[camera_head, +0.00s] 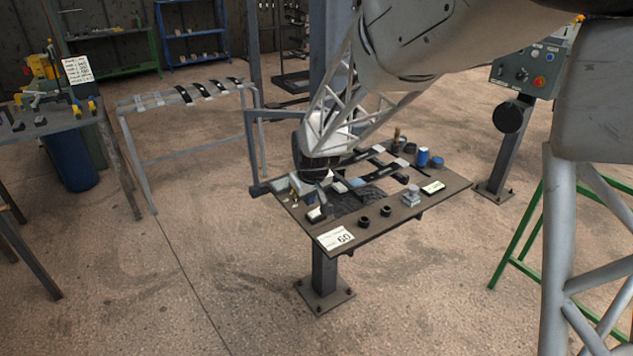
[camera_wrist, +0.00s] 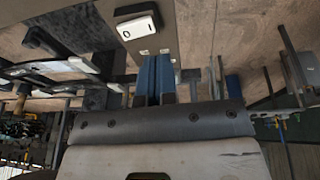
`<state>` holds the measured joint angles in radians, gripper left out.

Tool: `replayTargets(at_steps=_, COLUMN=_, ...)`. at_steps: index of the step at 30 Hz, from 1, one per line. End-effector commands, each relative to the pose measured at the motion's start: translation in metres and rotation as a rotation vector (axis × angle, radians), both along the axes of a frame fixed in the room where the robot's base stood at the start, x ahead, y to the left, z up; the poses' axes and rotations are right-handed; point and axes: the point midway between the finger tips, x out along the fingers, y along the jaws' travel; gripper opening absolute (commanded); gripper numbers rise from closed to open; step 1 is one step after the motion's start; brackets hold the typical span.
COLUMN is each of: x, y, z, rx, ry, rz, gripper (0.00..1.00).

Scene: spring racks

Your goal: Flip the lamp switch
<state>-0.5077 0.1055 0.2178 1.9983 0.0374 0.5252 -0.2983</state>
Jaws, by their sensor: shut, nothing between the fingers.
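A white rocker switch marked 0 and 1 on a dark base (camera_wrist: 137,27) shows at the top of the wrist view, just beyond my fingertips. It appears to be the small white-topped block (camera_head: 316,213) near the left front of the table in the head view. My gripper (camera_wrist: 155,57) has blue fingers, which are shut and empty and point toward the switch. A gap seems to lie between the tips and the switch, but contact is hard to judge. In the head view my wrist hangs over the table's left side and the fingertips are hard to make out. I cannot identify a lamp.
The brown table (camera_head: 385,228) holds dark racks, a blue can (camera_head: 423,157), a clear jar (camera_head: 411,195), small black cups and a card marked 60 (camera_head: 336,238). A grey post and rail (camera_head: 252,150) stand at its left corner.

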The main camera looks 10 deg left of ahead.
Motion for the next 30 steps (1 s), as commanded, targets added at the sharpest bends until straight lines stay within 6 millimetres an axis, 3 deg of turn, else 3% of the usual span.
replayTargets(at_steps=12, x=0.008, y=-0.002, z=-0.046, rx=0.0, ry=0.001, rz=-0.001, gripper=0.0)
replayTargets(at_steps=30, x=0.008, y=-0.003, z=-0.054, rx=0.0, ry=0.0, rz=0.0, gripper=0.0)
